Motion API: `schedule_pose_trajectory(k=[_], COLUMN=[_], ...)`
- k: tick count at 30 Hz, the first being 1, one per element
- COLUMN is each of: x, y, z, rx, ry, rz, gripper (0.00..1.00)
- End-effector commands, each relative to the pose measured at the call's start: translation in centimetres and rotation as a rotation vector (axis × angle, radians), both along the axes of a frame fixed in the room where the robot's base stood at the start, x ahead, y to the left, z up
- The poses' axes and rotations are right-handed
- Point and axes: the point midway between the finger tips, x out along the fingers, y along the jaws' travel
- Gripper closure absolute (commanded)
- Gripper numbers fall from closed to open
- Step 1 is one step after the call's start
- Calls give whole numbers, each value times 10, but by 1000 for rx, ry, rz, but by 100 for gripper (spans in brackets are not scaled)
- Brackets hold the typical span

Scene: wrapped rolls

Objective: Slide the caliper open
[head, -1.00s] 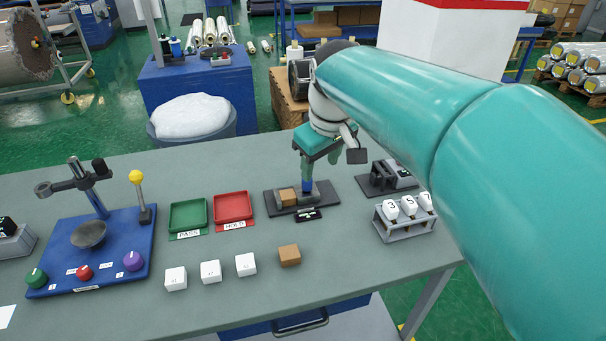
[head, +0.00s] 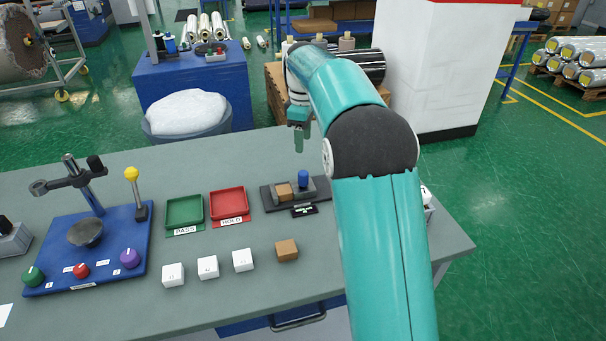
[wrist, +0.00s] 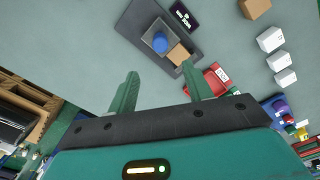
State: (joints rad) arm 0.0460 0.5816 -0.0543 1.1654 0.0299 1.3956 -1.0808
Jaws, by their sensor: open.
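The caliper (head: 313,189) is a dark base with a grey slide and an upright blue knob (head: 303,177). A brown block (head: 284,191) sits on it, left of the knob. A small black display (head: 304,211) lies at its front edge. In the wrist view the blue knob (wrist: 160,42) and the brown block (wrist: 179,55) show beyond my fingertips, apart from them. My gripper (head: 299,146) is open and empty, raised behind the caliper near the far table edge. It also shows in the wrist view (wrist: 160,80) with its two green fingers spread.
Green (head: 185,212) and red (head: 229,206) trays stand left of the caliper. Several white cubes and a brown cube (head: 286,250) line the front. A blue fixture (head: 88,250) with knobs and a yellow-topped lever stands at left. My arm hides much of the table's right side.

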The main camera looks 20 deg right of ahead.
Motion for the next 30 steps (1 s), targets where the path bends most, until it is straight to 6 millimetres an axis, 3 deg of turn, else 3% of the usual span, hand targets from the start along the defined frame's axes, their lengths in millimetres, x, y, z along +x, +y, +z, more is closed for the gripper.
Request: schedule_pose_trajectory(k=[18, 24, 30], x=[-1, -1, -1], y=[1, 0, 0], z=[-112, -129, -131], rx=[0, 0, 0], ry=[2, 0, 0], rz=[-2, -2, -2], gripper=[50, 50, 50])
